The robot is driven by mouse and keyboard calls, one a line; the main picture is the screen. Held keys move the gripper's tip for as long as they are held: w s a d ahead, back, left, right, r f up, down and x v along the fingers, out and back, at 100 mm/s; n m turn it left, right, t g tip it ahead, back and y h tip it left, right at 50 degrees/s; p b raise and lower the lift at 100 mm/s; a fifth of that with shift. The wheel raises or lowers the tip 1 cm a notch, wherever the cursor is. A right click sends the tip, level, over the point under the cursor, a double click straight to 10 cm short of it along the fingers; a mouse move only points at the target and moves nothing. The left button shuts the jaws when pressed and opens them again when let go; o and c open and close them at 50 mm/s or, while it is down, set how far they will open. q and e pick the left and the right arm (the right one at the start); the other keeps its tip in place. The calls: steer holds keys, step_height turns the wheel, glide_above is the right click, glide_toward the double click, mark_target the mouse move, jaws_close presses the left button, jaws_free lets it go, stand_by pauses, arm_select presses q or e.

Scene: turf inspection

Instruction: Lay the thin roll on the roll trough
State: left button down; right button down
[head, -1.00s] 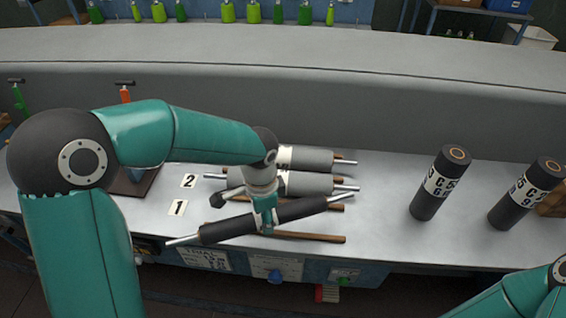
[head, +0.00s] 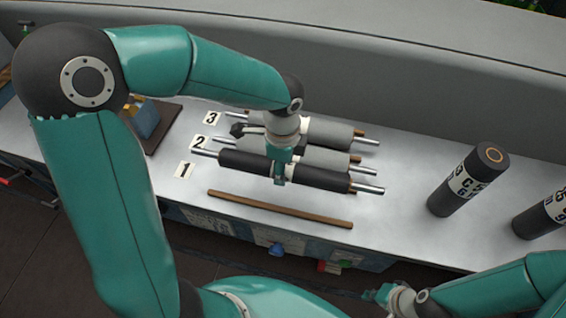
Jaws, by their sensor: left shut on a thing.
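The thin roll (head: 321,179) is dark with bare metal shaft ends. My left gripper (head: 281,176) is shut around its middle. It lies roughly parallel to the front wooden rail (head: 280,209) of the roll trough, behind that rail in the picture and in front of the grey rolls. A bit of another brown rail shows at its right end. I cannot tell whether the roll touches the trough or hangs just above it. My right gripper (head: 377,294) is low in front of the bench, away from the rolls, its jaw opening unclear.
Two grey rolls (head: 330,133) lie behind, partly hidden by my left gripper. Number cards 1 (head: 185,170), 2 and 3 stand at the left. Two dark upright rolls (head: 468,180) stand at the right. A blue block (head: 146,119) sits on a dark board at left.

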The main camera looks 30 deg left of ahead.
mark_target(282, 194)
arm_select(q)
steer(key=shift+f+b, duration=3.5)
steer(key=shift+f, duration=0.75)
steer(key=shift+c, duration=2.2)
jaws_free()
steer(key=shift+s, duration=0.1)
step_height(282, 194, up, 12)
steer(key=shift+r, duration=0.1)
